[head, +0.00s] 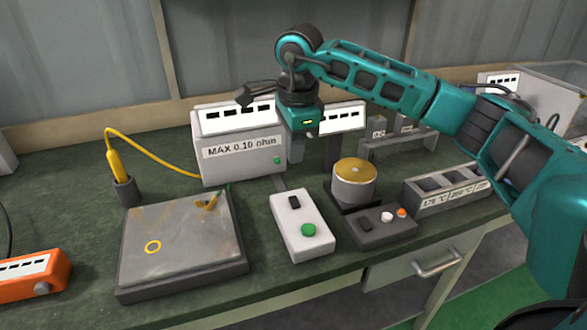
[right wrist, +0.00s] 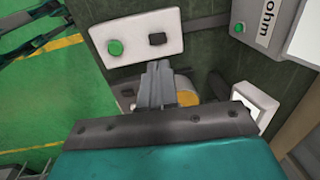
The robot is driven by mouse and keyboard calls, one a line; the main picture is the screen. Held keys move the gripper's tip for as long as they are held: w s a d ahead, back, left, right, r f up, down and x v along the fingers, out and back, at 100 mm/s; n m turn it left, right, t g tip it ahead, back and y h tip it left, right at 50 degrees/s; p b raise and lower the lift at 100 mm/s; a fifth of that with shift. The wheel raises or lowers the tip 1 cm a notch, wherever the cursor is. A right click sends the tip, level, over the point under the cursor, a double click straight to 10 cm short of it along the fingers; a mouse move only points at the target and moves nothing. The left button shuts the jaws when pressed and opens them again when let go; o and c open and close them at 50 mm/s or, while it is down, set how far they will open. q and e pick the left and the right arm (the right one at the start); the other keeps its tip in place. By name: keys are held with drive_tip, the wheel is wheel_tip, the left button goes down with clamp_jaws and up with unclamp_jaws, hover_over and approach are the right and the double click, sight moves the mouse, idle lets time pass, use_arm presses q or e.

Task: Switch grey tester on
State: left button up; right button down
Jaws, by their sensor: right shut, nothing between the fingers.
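The grey tester (head: 240,165) is a box labelled "MAX 0.10 ohm" at the back of the bench, with a white display on top and a green button (head: 277,160) low on its right front. In the right wrist view part of the tester (right wrist: 265,12) shows at the top right, with its green button (right wrist: 239,27). My right gripper (head: 296,158) points down, just right of the tester's front. It also shows in the right wrist view (right wrist: 158,70), its fingers together and empty. It appears apart from the button. My left gripper is not in view.
A white box (head: 290,215) with a green button and black switch lies in front. Right of it stand a brass-topped cylinder (head: 354,188) and a dark control box (head: 375,238). A metal plate (head: 180,235), yellow probe (head: 117,162) and orange meter (head: 35,278) are left.

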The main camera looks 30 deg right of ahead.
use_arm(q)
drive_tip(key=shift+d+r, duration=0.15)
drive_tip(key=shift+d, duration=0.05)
use_arm(e)
wheel_tip(320, 180, up, 2)
drive_tip(key=shift+s+a+r, duration=0.1)
drive_tip(key=shift+s+r, duration=0.05)
drive_tip(key=shift+r, duration=0.1)
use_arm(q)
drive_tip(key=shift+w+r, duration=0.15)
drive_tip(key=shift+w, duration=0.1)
